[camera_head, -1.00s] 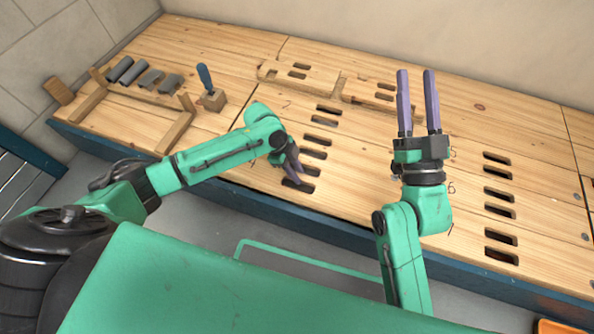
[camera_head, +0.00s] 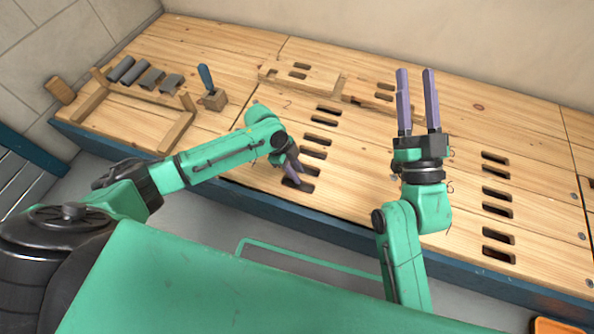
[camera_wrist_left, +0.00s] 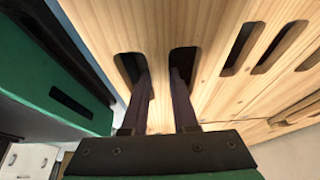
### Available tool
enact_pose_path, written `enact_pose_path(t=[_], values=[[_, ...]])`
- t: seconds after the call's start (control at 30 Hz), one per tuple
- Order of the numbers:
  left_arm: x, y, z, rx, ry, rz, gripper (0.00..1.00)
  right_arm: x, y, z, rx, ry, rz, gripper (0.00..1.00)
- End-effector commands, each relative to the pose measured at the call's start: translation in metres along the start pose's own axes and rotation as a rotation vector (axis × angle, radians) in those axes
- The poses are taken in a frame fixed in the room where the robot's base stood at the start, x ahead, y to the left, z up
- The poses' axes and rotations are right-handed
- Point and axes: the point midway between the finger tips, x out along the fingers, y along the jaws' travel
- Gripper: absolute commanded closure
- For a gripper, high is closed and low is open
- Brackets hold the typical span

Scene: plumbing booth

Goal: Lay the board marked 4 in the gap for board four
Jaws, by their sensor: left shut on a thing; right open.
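My left gripper (camera_head: 291,180) points down at the front slotted wooden board (camera_head: 270,189) of the bench's middle section. In the left wrist view its two fingers (camera_wrist_left: 160,95) reach into two neighbouring slots and are shut on the strip of wood (camera_wrist_left: 159,70) between them. The board looks level with the boards behind it, but I cannot tell whether it is fully seated. Its number is not legible; my arm covers part of that area. My right gripper (camera_head: 418,102) is open and empty above the bench, its fingers pointing away from me.
Two loose-looking wooden pieces (camera_head: 326,82) lie at the back. Grey pipe pieces (camera_head: 147,78), a wooden frame (camera_head: 176,132) and a blue-handled tool (camera_head: 206,77) are on the left. Several slots (camera_head: 497,210) show on the right. The blue front edge (camera_head: 345,232) borders the bench.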

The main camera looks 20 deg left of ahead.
Motion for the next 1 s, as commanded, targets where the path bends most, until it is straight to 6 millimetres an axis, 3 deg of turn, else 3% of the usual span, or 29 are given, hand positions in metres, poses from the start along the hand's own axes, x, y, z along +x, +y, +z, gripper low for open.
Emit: enact_pose_path(t=[1.0], values=[[0.028, -0.001, 0.012, 0.001, 0.002, -0.003, 1.00, -0.008, 0.002, 0.013, 0.000, 0.000, 0.000, 0.50]])
